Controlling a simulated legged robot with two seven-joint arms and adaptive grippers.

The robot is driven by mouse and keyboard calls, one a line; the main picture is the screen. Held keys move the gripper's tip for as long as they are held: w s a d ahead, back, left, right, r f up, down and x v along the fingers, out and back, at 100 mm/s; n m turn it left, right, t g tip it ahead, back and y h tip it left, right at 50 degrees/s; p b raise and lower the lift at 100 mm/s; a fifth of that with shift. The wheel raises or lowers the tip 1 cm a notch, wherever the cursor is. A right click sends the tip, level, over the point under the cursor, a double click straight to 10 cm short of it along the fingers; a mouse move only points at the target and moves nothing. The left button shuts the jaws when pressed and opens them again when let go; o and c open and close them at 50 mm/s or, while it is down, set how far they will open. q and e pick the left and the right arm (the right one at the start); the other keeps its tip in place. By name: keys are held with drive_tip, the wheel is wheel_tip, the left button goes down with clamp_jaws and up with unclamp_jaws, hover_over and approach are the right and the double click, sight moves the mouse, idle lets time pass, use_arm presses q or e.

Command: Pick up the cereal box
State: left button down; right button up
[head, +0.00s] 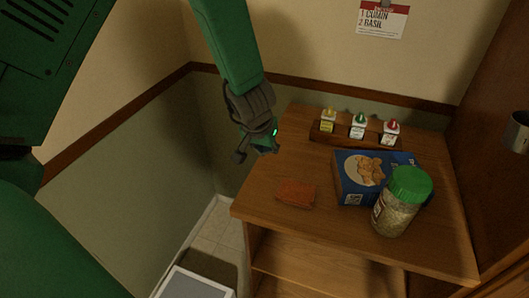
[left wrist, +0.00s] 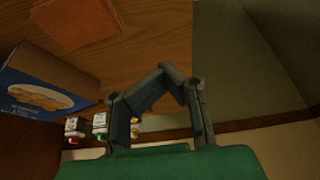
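The cereal box (head: 347,181) is blue with a picture of tan cereal pieces. It lies on the wooden counter, partly hidden behind a green-lidded jar in the head view. It also shows at the left of the left wrist view (left wrist: 25,72). My left gripper (head: 254,154) hangs near the counter's back left corner, left of the box and apart from it. Its dark fingers also show in the left wrist view (left wrist: 168,80), with nothing seen between them. My right gripper is not in view.
The jar (head: 398,205) stands against the box's front right. A wooden rack (head: 325,135) with several small bottles stands behind the box. A flat reddish-brown item (head: 296,193) lies at the front left. A mug (head: 518,132) is at the right. Counter between gripper and box is clear.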

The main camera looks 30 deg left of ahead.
use_arm(q)
drive_tip(key=shift+c, duration=2.3)
unclamp_jaws()
drive_tip(key=shift+r, duration=0.1)
drive_tip(key=shift+a, duration=0.1)
